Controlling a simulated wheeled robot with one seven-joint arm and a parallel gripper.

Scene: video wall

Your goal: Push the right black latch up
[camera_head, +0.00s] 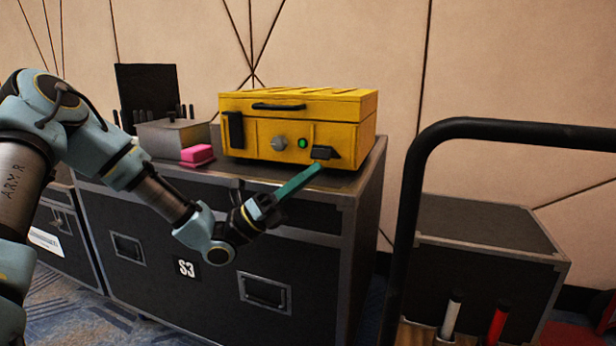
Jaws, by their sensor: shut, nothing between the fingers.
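A yellow case (260,130) stands on the black flight case (225,215). The right black latch (325,152) is at the right of its front face and sticks out roughly level. The left black latch (233,130) lies upright against the front. A round grey knob (279,143) and a green button (303,143) sit between them. My gripper (318,168) is shut and empty, its teal fingers pointing up and right. Its tips are just below the right latch in the picture; I cannot tell whether they touch it.
A pink block (197,154) and a grey box (173,137) stand left of the yellow case. A black tubular rail (410,190) rises at the right, in front of another dark case (480,235). The wall is close behind.

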